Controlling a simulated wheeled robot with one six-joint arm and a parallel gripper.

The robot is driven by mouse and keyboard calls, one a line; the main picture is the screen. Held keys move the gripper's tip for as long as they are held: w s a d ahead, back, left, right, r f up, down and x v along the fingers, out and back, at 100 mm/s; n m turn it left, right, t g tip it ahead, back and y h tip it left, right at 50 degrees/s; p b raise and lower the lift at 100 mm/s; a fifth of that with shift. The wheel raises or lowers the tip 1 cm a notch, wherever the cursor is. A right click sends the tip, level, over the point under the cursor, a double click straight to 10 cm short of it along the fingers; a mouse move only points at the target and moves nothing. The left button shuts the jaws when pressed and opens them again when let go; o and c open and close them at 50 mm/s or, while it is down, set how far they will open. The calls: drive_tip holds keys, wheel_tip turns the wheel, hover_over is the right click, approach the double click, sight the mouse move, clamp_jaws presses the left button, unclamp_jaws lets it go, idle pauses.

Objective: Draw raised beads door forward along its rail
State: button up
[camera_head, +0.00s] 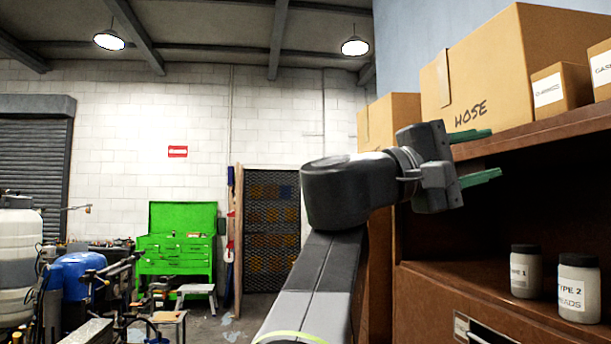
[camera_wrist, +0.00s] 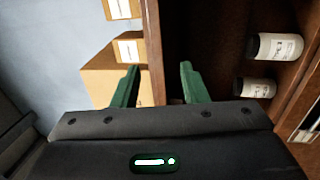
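A brown wooden cabinet (camera_head: 430,285) stands at the right with an open, dark compartment. Two dark-capped jars stand inside, a TYPE 1 jar (camera_head: 526,272) and a TYPE 2 BEADS jar (camera_head: 579,289); both show in the wrist view. A brown board edge (camera_head: 560,139) runs along the compartment's top; I cannot tell whether the raised door is part of it. My gripper (camera_head: 494,153) is open at this edge, one green finger above its line and one below. In the wrist view, the brown edge (camera_wrist: 152,45) lies between the spread fingers (camera_wrist: 158,82), with no clear contact.
A HOSE box (camera_head: 500,75) and smaller cartons (camera_head: 561,88) sit on top of the cabinet, close to the upper finger. A drawer front (camera_head: 482,331) is below the compartment. A green tool chest (camera_head: 175,262) and a blue tank (camera_head: 80,275) stand farther left.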

sight(527, 144)
drive_tip(key=shift+p+x, duration=1.2)
drive_tip(key=shift+x, duration=3.65)
drive_tip(key=shift+w, duration=0.1)
drive_tip(key=shift+a, duration=0.15)
clamp_jaws()
